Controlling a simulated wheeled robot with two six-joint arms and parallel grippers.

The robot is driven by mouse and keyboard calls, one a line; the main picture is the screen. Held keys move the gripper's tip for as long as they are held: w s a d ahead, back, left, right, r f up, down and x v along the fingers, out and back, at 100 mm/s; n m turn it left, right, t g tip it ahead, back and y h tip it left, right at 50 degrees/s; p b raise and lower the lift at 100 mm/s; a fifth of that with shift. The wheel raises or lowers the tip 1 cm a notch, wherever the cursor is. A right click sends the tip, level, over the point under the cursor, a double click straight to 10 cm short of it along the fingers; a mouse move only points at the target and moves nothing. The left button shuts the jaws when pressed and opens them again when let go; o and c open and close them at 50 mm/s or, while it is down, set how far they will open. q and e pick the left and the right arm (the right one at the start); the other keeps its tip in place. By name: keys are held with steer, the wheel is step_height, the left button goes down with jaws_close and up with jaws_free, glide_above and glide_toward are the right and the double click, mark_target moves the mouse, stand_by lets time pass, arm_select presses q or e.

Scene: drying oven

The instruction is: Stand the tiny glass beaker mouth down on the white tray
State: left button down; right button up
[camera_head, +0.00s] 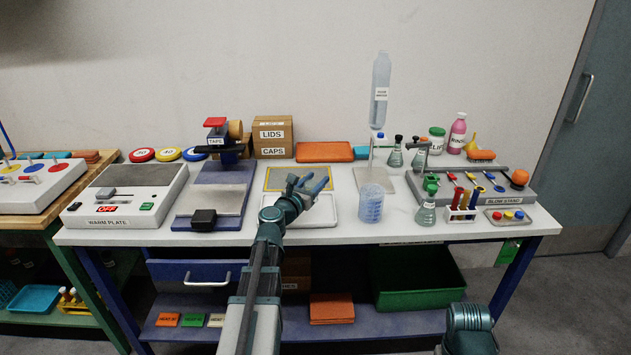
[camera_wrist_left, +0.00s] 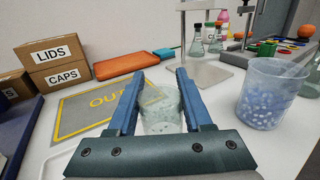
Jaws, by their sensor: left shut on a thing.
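In the head view the beaker is too small and covered to make out. The tray's near left rim shows in the wrist view. My right gripper is not in view.
A larger plastic beaker with beads (camera_head: 371,204) stands just right of the tray. Behind the tray lies a yellow-edged grey mat (camera_head: 275,178) marked OUT. A metal stand (camera_head: 375,180) and flasks (camera_head: 395,158) are at back right. The tape dispenser base (camera_head: 215,195) is left.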

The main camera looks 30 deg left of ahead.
arm_select(q)
steer(key=shift+f+b, duration=1.35)
steer(key=shift+f, duration=0.25)
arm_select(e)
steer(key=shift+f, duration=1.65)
arm_select(q)
steer(key=shift+f, duration=0.25)
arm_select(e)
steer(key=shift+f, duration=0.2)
arm_select(q)
steer(key=shift+c, duration=1.2)
jaws_free()
